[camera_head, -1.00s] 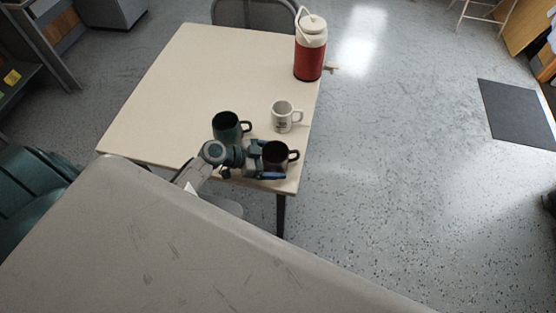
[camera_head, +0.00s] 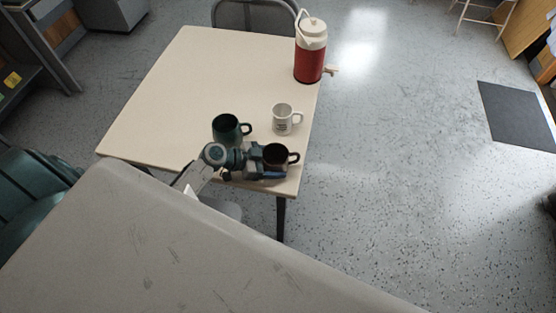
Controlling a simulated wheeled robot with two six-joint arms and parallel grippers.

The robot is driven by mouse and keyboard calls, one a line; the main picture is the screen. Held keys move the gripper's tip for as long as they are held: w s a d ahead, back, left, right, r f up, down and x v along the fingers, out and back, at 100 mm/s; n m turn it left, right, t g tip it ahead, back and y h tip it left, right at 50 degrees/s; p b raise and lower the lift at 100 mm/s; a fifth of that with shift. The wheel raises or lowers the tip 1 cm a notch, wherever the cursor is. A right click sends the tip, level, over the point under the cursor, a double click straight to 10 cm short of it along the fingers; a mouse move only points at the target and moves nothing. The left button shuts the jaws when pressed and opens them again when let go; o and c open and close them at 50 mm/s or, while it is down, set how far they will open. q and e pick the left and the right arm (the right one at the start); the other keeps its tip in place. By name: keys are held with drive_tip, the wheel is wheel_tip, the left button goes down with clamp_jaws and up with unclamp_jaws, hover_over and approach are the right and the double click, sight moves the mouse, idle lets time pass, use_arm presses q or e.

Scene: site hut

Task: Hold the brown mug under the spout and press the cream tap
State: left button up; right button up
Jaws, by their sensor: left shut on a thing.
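The brown mug (camera_head: 276,155) is at the near right corner of the table, its handle pointing right. My left gripper (camera_head: 272,162) comes in from the left and is shut on the brown mug; its fingers partly hide the mug's lower side. I cannot tell whether the mug still touches the table. A red dispenser (camera_head: 310,62) with a cream top stands upright at the far right edge of the table. Its cream tap (camera_head: 331,70) sticks out to the right, past the table edge. My right gripper is not in view.
A dark green mug (camera_head: 227,129) stands just left of the brown mug, close to my left gripper. A white mug (camera_head: 282,118) stands behind it, between it and the dispenser. The table's (camera_head: 190,90) left and middle are clear. A grey chair (camera_head: 255,14) is behind the table.

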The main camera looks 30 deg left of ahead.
sight(287, 154)
use_arm(q)
drive_tip(key=shift+r+p, duration=0.95)
drive_tip(key=shift+r, duration=0.85)
drive_tip(key=shift+r+p, duration=0.3)
drive_tip(key=shift+r, duration=0.4)
